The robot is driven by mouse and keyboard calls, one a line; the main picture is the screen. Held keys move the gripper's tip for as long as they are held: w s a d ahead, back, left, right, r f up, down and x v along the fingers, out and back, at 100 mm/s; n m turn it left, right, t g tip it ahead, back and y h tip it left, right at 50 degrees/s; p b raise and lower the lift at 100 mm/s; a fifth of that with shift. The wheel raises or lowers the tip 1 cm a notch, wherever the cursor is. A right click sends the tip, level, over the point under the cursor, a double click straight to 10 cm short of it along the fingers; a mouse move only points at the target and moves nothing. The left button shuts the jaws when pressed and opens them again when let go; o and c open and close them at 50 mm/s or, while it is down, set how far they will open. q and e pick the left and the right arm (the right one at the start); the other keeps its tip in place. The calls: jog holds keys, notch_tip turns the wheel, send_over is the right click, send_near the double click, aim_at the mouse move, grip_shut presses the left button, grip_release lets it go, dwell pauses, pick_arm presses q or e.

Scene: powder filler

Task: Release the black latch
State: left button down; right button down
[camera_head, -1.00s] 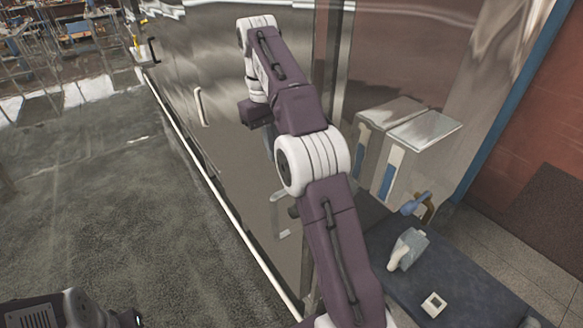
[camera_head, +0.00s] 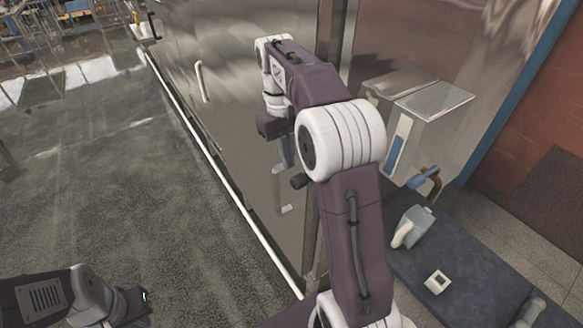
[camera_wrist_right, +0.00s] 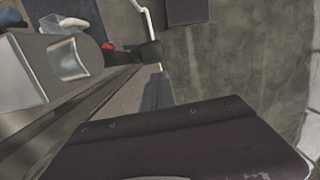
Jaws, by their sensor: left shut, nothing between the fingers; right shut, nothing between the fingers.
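The black latch (camera_head: 299,181) shows as a short dark knob at the edge of the steel cabinet door, just below my right arm. It also appears as a dark block (camera_wrist_right: 150,53) in the right wrist view. My right gripper (camera_head: 287,163) points down beside the door, partly hidden by my arm. Its narrow grey fingers (camera_wrist_right: 157,88) are shut and empty, just short of the latch in the wrist view; I cannot tell whether they touch it. My left gripper (camera_head: 145,298) is at the lower left, dark and small, shut, over the floor and away from the cabinet.
The steel door (camera_head: 235,135) carries a pale vertical handle (camera_head: 203,82). Metal boxes (camera_head: 425,115) stand right of my arm. A dark blue bench (camera_head: 470,270) holds a grey-white device (camera_head: 412,228) and a white square piece (camera_head: 437,281). The floor at left is clear.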

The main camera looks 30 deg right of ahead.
jog(key=shift+s+f, duration=0.45)
jog(key=shift+s, duration=0.35)
jog(key=p, duration=0.2)
jog(key=s+g+p, duration=0.1)
jog(key=p, duration=0.1)
jog(key=shift+f+g+p, duration=0.3)
jog(key=shift+p, duration=0.05)
